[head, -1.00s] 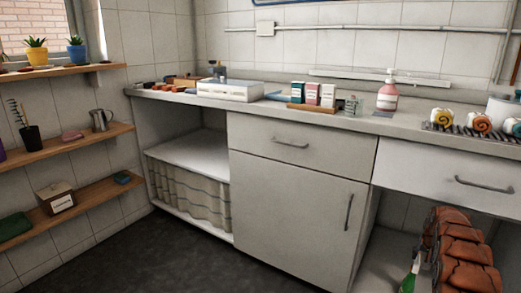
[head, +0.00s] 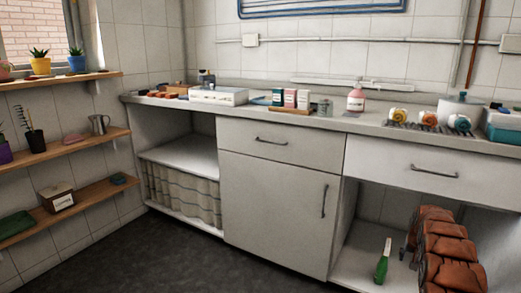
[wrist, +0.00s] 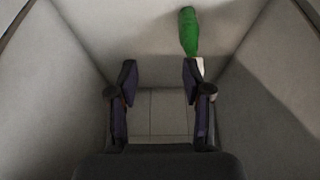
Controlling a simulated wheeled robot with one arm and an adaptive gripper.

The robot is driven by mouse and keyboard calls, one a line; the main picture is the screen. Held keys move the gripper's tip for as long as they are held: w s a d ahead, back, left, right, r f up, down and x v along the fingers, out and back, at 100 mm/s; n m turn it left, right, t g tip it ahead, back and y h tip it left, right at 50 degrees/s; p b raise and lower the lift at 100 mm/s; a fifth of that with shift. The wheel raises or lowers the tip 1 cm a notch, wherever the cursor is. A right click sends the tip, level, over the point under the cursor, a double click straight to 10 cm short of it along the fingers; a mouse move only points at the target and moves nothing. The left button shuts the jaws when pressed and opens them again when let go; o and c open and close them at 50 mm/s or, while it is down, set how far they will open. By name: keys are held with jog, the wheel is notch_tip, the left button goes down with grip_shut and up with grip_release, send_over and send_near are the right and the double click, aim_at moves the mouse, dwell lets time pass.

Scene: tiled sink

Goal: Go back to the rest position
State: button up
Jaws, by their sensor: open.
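My gripper (wrist: 158,75) shows in the wrist view with its two dark fingers apart and nothing between them. It faces the open lower compartment of the counter. A green bottle (wrist: 188,32) with a white end lies beyond the right fingertip in that view, apart from the fingers as far as I can tell. In the head view the green bottle (head: 382,262) stands tilted or upright on the compartment floor. My gripper is not visible in the head view.
Stacked brown-orange items (head: 447,250) fill the right of the lower compartment. The counter (head: 340,122) holds a pink bottle (head: 356,99), small boxes (head: 290,98) and a rack of rolls (head: 428,118). Wall shelves (head: 75,208) are at left. The dark floor (head: 150,265) in front is clear.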

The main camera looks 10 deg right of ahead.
jog(key=s+a+r+n+g+y+p, duration=0.1)
jog(key=s+a+r+p, duration=0.45)
jog(key=a+r, duration=0.6)
jog(key=s+a+r+n+g+p, duration=0.1)
jog(key=s+a+r+p, duration=0.3)
jog(key=a+r+p, duration=0.7)
jog(key=s+a+r+n+y+p, duration=0.15)
jog(key=s+a+r, duration=0.4)
jog(key=r, duration=0.95)
jog(key=s+a+r+n+g+p, duration=0.1)
jog(key=s+a+r+g+p, duration=0.1)
jog(key=s+a+r+p, duration=1.05)
jog(key=s+a+r+n+p, duration=0.1)
jog(key=s+a+r+p, duration=0.1)
jog(key=s, duration=0.8)
jog(key=s+a+r+n+g+p, duration=0.1)
jog(key=s+a+r+p, duration=0.2)
jog(key=s, duration=0.8)
jog(key=a+r, duration=0.2)
jog(key=a, duration=0.1)
jog(key=shift+s+r+n, duration=0.2)
jog(key=shift+s+n, duration=0.05)
jog(key=shift+n, duration=0.1)
jog(key=shift+c, duration=0.7)
jog(key=shift+a, duration=0.2)
